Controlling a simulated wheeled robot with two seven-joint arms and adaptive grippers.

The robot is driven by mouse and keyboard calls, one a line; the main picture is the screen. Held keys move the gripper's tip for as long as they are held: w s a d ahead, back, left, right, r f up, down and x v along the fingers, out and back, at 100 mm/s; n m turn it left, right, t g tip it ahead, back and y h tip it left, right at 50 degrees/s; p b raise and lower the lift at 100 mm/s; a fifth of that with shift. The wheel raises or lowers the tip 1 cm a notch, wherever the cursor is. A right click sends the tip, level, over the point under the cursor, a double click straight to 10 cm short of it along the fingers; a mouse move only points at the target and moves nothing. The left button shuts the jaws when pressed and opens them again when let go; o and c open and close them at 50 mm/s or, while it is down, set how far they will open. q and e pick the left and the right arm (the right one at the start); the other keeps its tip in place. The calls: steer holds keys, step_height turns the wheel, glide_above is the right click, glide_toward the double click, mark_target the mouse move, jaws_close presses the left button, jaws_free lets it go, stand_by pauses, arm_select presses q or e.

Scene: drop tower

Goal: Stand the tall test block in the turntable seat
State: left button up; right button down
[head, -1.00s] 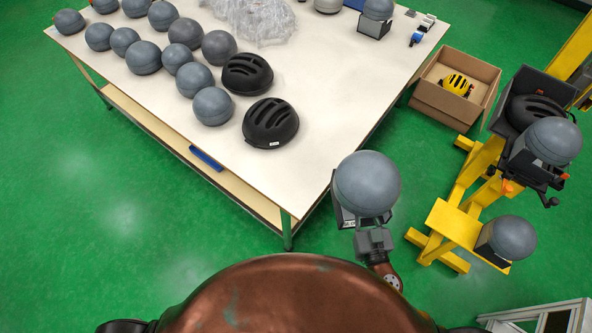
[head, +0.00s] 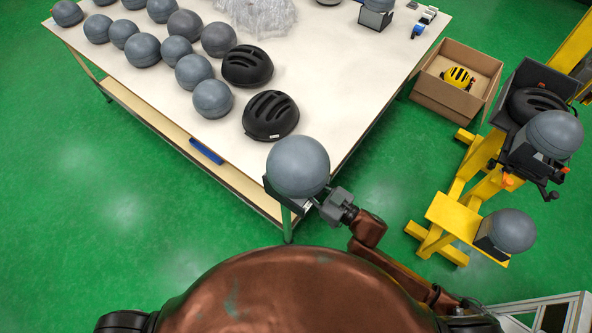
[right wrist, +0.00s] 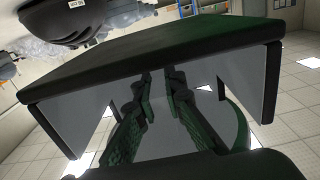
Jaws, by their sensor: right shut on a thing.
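My right gripper (head: 322,203) is shut on a grey ball-topped block (head: 298,166) with a dark base. It holds it near the table's front corner; the ball hides part of the base. In the right wrist view, the green-padded fingers (right wrist: 160,78) reach under a dark-edged piece with a grey underside (right wrist: 80,97). I cannot tell whether the held piece is the tall test block. A similar ball-topped block (head: 512,230) sits on the yellow stand's low step. I cannot make out a turntable seat. My left gripper is out of view.
The white table (head: 330,100) carries several grey balls (head: 213,99), two black helmets (head: 270,115) and clear plastic wrap (head: 258,18). A cardboard box (head: 440,98) with a yellow helmet stands on the floor. The yellow stand (head: 455,215) is at right. Green floor at left is clear.

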steer(key=shift+a+r, duration=0.1)
steer(key=shift+r, duration=0.1)
steer(key=w+f, duration=0.1)
steer(key=w, duration=0.2)
steer(key=w+f+b, duration=0.1)
steer(key=w, duration=0.2)
steer(key=w+f, duration=0.2)
steer(key=w, duration=0.1)
steer(key=shift+w+f+b, duration=0.1)
steer(key=shift+w+b, duration=0.1)
steer(key=shift+b, duration=0.1)
steer(key=w+f, duration=0.2)
steer(key=w+f+b, duration=0.1)
steer(key=f, duration=0.1)
steer(key=shift+w+a+f, duration=0.1)
steer(key=shift+w+f, duration=0.25)
steer(key=shift+w, duration=0.05)
steer(key=f, duration=0.1)
steer(key=w+f, duration=0.1)
steer(key=f, duration=0.1)
steer(key=shift+b, duration=0.4)
steer(key=shift+s+f, duration=0.1)
steer(key=shift+f, duration=0.2)
steer(key=shift+f, duration=0.15)
steer(key=c, duration=2.5)
jaws_free()
steer(key=shift+f, duration=0.3)
steer(key=o, duration=0.5)
